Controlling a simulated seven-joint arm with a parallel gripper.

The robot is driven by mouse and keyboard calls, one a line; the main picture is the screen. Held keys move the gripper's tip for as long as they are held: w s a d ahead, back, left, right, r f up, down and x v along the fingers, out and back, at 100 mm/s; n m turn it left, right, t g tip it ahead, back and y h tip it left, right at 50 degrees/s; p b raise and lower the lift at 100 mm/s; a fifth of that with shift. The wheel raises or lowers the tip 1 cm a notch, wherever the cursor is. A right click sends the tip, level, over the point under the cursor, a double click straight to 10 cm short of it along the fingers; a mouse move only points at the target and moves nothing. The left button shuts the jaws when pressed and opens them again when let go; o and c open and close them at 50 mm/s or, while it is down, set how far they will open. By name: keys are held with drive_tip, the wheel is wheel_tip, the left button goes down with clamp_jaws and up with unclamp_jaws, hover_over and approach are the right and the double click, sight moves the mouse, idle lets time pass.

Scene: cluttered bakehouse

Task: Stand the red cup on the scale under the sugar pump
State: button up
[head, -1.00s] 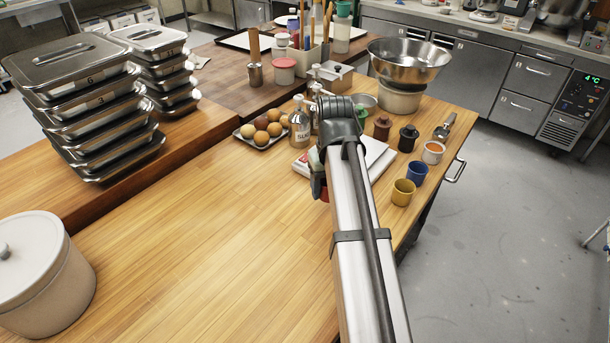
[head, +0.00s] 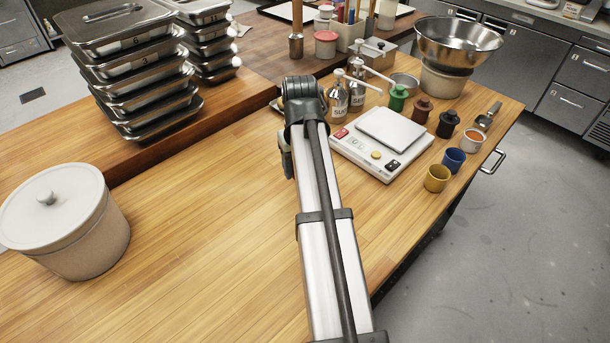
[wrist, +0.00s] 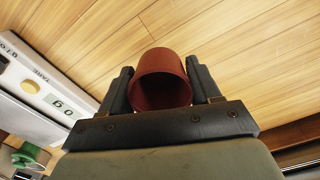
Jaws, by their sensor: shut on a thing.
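In the head view my arm hides the cup and most of the gripper, left of the scale. The white scale (head: 365,158) has an empty square plate; it also shows at the left of the wrist view (wrist: 22,75), its display reading 0 g. Two pump bottles stand behind the scale, one at the front (head: 338,105) and one behind (head: 357,93). Their labels are hard to read; spouts reach right.
Green (head: 398,98), brown (head: 422,110) and black (head: 447,124) pots stand behind and right of the scale. Blue (head: 453,160), yellow (head: 437,179) and orange-filled (head: 473,140) cups line the right edge. A lidded crock (head: 75,240) stands left. The table's middle is clear.

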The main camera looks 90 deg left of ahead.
drive_tip(key=shift+f, duration=2.55)
drive_tip(key=shift+f, duration=0.2)
drive_tip(key=o, duration=1)
drive_tip(key=shift+o, duration=0.2)
drive_tip(key=shift+o, duration=0.2)
wheel_tip(320, 180, up, 12)
drive_tip(key=shift+r, duration=0.2)
